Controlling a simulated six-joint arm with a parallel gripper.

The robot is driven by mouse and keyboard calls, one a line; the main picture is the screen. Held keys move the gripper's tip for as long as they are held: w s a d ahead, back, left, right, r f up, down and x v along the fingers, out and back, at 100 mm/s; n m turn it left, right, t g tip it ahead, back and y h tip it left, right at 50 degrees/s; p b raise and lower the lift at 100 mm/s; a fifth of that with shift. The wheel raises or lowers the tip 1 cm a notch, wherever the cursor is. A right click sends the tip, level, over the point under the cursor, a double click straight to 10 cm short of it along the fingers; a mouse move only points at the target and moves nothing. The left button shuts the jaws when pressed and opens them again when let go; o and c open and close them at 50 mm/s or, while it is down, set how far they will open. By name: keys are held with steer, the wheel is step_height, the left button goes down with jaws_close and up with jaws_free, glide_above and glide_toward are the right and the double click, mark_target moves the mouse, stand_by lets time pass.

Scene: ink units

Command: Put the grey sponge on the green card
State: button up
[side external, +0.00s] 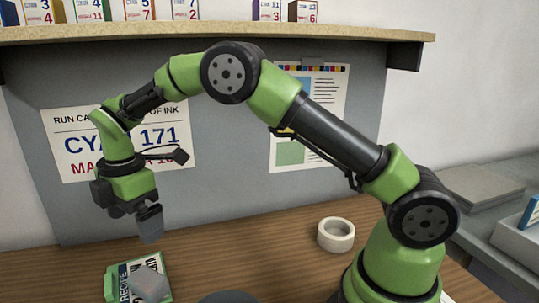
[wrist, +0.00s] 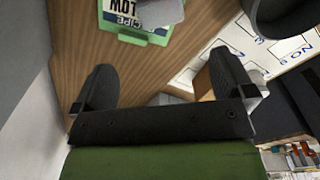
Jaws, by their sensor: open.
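The grey sponge (side external: 150,283) lies on the green card (side external: 110,286), which has a printed "RECIPE" label, at the lower left of the side view. In the wrist view the sponge (wrist: 160,11) and the card (wrist: 131,37) show at the top edge, both cut off. My gripper (side external: 150,222) is above the table and above the sponge, apart from it. In the wrist view its two fingers (wrist: 163,78) are spread wide with nothing between them.
A white tape roll (side external: 336,234) stands on the wooden table (side external: 270,262). A dark round thing (side external: 228,297) is cut off at the bottom edge; a dark cylinder (wrist: 285,16) shows in the wrist view. A shelf (side external: 300,33) with boxes runs above the back panel.

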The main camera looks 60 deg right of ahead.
steer(key=s+d+r+m+t+y, duration=0.1)
steer(key=s+d+r+m, duration=0.15)
steer(key=r, duration=0.25)
steer(key=s+d+r+m+t, duration=0.1)
steer(key=s+r+m, duration=0.2)
steer(key=r, duration=0.3)
steer(key=s+d+r+m+t, duration=0.1)
steer(key=s+r+m+t, duration=0.1)
steer(key=s+m, duration=0.5)
steer(key=s+d+r+m+t, duration=0.2)
steer(key=s+m, duration=0.6)
steer(key=s, duration=0.5)
steer(key=shift+s+d+t+y, duration=0.2)
steer(key=shift+d+t+y, duration=0.1)
steer(key=shift+t+y, duration=0.1)
